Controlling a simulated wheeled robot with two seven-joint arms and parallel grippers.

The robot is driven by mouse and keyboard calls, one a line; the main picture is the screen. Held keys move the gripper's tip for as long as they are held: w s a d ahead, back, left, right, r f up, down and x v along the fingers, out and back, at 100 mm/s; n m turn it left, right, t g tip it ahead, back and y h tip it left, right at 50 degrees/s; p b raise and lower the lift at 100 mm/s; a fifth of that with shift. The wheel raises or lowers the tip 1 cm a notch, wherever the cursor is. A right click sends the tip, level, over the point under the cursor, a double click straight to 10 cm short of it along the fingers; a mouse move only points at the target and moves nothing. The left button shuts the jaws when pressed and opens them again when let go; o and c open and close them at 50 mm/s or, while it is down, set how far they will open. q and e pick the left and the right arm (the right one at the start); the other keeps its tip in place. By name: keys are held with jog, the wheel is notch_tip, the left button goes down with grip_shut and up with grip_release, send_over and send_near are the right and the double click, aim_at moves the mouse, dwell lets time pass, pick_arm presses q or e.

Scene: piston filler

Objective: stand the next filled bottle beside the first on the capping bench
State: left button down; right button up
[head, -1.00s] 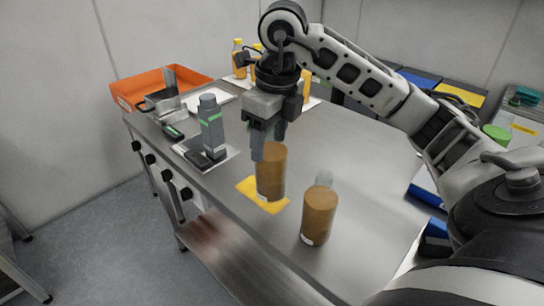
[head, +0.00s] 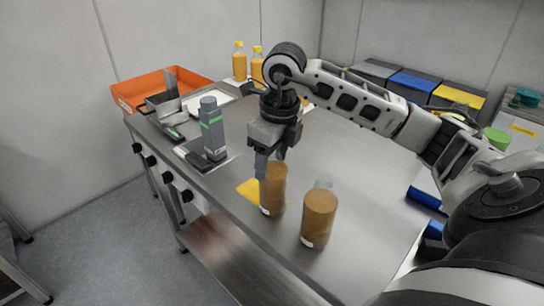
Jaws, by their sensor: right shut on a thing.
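My right gripper (head: 268,168) points down and is shut on a brown filled bottle (head: 274,190), fingers at its upper left side. The bottle is upright; I cannot tell whether its base touches the steel bench (head: 352,186). The first brown bottle (head: 318,219) stands upright on the bench, just right of and nearer than the held one, with a narrow gap between them. A yellow square (head: 248,188) on the bench lies left of the held bottle, which partly hides it. My left gripper is out of view.
A grey device with a green band (head: 212,130) stands left of the gripper. An orange tray (head: 150,84) is at the far left, and yellow-capped bottles (head: 239,62) stand at the back. Blue and yellow bins (head: 414,82) line the back right.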

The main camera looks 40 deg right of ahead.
jog(key=o, duration=1.7)
jog(key=shift+r, duration=0.1)
jog(key=r, duration=0.4)
jog(key=s+r+p, duration=0.1)
jog(key=r, duration=0.3)
jog(key=r+p, duration=0.1)
jog(key=r, duration=0.3)
jog(key=shift+s+d, duration=0.2)
